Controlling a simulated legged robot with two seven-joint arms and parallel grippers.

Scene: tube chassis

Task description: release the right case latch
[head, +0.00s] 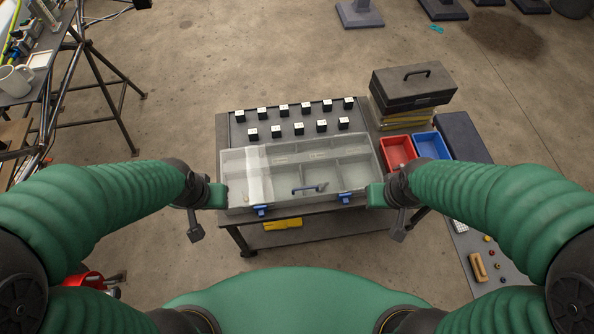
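A clear-lidded grey case (300,203) with several compartments lies on a small dark table. On its front edge are two blue latches: the right case latch (345,198) and the left latch (261,211). A dark blue handle (309,189) shows between them. My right gripper (377,196) is by the case's front right corner, a short way right of the right latch. My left gripper (216,196) is by the front left corner. I cannot tell whether either touches the case. The finger gaps do not show, and neither gripper visibly holds anything.
Several small black blocks (284,107) stand in rows behind the case. To the right are a red bin (397,153), a blue bin (432,146) and a dark toolbox (413,84). A yellow object (282,224) lies on the lower shelf. A cluttered bench stands at far left.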

